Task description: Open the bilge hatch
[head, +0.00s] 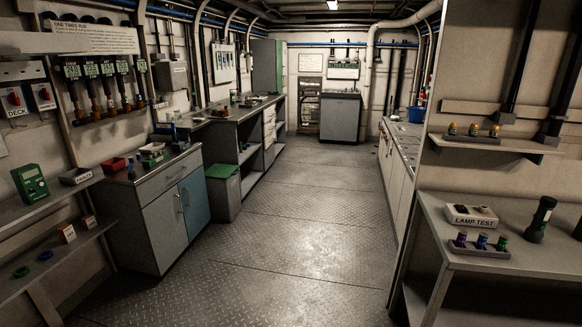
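No bilge hatch can be clearly made out in the head view. The floor (260,255) is grey diamond plate with thin seams running across it, and I cannot tell whether any of the plates is a hatch. No handle or ring shows on the floor. Neither of my grippers is in view.
The aisle is clear down to a grey cabinet (340,117) at the far wall. A cabinet with a blue door (195,202), a green-lidded bin (226,190) and a long bench line the left. A table with a lamp test box (471,216) and a torch (540,219) stands right.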

